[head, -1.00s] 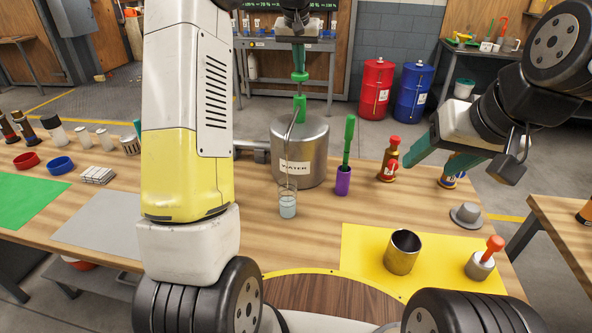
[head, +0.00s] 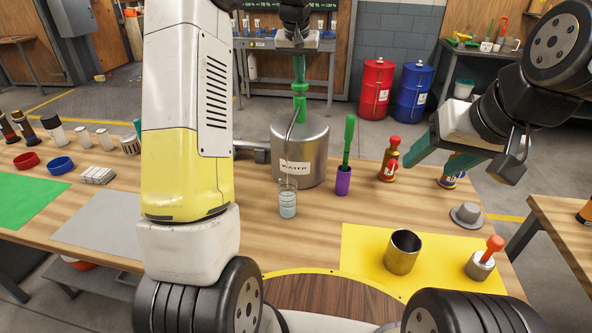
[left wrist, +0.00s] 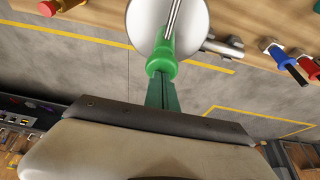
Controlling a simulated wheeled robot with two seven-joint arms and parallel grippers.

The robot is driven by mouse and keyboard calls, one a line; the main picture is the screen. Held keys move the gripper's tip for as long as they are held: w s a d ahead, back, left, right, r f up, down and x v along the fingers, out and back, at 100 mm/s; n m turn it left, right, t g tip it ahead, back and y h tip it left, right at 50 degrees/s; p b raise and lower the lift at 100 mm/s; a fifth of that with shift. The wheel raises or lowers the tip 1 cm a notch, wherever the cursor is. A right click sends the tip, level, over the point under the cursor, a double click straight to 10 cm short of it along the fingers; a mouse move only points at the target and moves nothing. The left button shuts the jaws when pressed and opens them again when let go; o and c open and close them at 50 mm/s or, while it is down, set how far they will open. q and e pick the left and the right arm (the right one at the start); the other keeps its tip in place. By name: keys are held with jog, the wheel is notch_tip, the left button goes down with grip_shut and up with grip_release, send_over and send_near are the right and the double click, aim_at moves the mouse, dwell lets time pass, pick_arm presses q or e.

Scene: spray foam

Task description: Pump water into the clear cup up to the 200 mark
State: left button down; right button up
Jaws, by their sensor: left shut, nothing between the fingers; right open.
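The grey metal WATER tank (head: 311,155) stands on the wooden table with a green pump head (head: 300,109) on top and a thin spout tube at its front. The clear cup (head: 288,203) stands upright below the spout and holds pale water; its marks are too small to read. My left gripper (head: 299,90) is shut and empty, pointing down with its fingertips at the top of the pump head. In the left wrist view the green fingers (left wrist: 162,88) meet the pump head (left wrist: 162,58). My right gripper (head: 428,166) is open and empty above the table's right side.
A purple holder (head: 343,181) with a green-handled tool stands right of the tank, and a brown bottle (head: 389,160) with a red cap further right. A metal cup (head: 402,252) stands on the yellow mat (head: 360,240).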

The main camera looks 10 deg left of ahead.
pick_arm(q)
jog(key=shift+f, duration=0.5)
notch_tip(320, 180, up, 9)
dwell(0.6)
jog(key=shift+r, duration=0.1)
dwell(0.8)
jog(key=shift+f, duration=1.95)
jog(key=shift+f, duration=0.2)
dwell(1.0)
jog(key=shift+f, duration=1.4)
notch_tip(320, 180, up, 9)
dwell(0.4)
jog(key=shift+r, duration=0.1)
